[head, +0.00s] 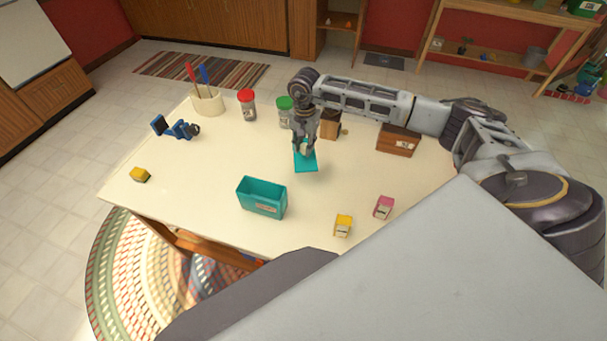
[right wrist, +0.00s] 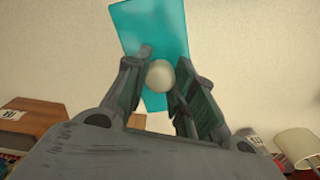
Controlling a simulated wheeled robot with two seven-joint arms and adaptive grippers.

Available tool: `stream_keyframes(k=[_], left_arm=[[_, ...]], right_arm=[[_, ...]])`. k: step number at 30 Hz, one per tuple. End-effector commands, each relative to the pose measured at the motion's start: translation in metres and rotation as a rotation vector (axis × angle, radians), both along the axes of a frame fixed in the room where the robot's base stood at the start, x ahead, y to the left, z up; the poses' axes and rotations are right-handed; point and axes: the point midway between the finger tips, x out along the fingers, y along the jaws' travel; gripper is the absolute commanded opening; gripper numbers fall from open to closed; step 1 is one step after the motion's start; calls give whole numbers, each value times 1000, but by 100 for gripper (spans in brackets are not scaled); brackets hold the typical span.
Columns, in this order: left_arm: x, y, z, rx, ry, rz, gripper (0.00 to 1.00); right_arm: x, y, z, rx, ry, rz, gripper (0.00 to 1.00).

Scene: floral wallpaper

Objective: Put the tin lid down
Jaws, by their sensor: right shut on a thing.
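The tin lid (head: 306,164) is a flat teal rectangle with a pale round knob, near the middle of the table. My right gripper (head: 304,146) points down over it and is shut on the knob. In the right wrist view the knob (right wrist: 160,76) sits between the two fingers (right wrist: 161,80), with the teal lid (right wrist: 153,30) beyond them. I cannot tell whether the lid touches the table or hangs just above it. The teal tin (head: 262,198) stands open-topped in front of the lid, to its left. My left gripper is not in view.
The cream table (head: 210,165) has clear room left of the tin. Yellow (head: 343,226) and pink (head: 383,207) items stand right of it. Red-lidded (head: 247,106) and green-lidded (head: 284,113) jars stand behind. A wooden box (head: 398,141) is at right, a blue-black object (head: 177,128) at left.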

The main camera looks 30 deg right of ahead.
Motion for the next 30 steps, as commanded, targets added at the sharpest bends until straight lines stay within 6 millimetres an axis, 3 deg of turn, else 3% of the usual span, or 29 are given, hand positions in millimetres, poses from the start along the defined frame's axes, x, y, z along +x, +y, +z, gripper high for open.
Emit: stream_keyframes(k=[8, 19, 30], left_arm=[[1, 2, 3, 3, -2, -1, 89], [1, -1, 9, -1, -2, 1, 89], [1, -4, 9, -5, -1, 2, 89]], right_arm=[[0, 1, -12, 2, 1, 1, 8], [0, 1, -57, 1, 1, 1, 8], [0, 0, -63, 1, -1, 1, 8]])
